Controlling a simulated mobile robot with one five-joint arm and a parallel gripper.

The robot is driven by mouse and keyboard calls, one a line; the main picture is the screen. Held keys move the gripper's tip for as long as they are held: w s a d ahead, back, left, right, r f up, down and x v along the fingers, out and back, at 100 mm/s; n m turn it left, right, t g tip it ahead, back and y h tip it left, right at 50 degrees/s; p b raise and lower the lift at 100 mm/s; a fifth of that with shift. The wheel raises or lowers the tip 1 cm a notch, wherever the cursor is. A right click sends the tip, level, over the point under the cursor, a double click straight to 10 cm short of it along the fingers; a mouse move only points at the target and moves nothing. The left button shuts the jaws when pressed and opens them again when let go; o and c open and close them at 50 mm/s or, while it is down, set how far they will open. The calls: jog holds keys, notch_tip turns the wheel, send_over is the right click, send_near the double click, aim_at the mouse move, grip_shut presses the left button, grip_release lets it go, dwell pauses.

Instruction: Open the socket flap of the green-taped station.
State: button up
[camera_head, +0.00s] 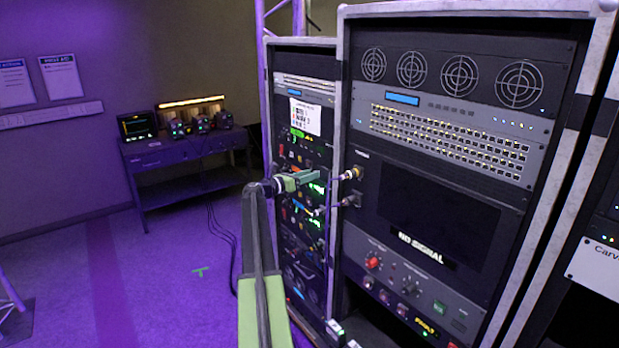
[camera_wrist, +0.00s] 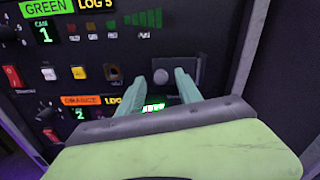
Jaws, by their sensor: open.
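The green-taped station's label (camera_wrist: 46,8), reading GREEN, is at the top left of the wrist view, above a CAM 1 display (camera_wrist: 44,34). Right of its buttons is a dark square plate (camera_wrist: 187,62), likely the socket flap, with a round grey knob (camera_wrist: 160,77) at its lower left. My gripper (camera_wrist: 158,82) is open, its two green fingertips either side of the knob. I cannot tell whether they touch it. In the head view my gripper (camera_head: 316,175) is at the narrow left rack's panel; the arm hides part of the panel. The plate appears closed.
The rack's edge post (camera_wrist: 249,48) stands close on the right. In the head view a larger rack (camera_head: 440,175) with protruding connectors (camera_head: 352,173) is right of my gripper. Open floor lies left.

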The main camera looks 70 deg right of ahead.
jog(key=shift+s+d, duration=0.25)
jog(key=shift+d, duration=0.15)
grip_shut()
jog(key=shift+r, duration=0.1)
dwell(1.0)
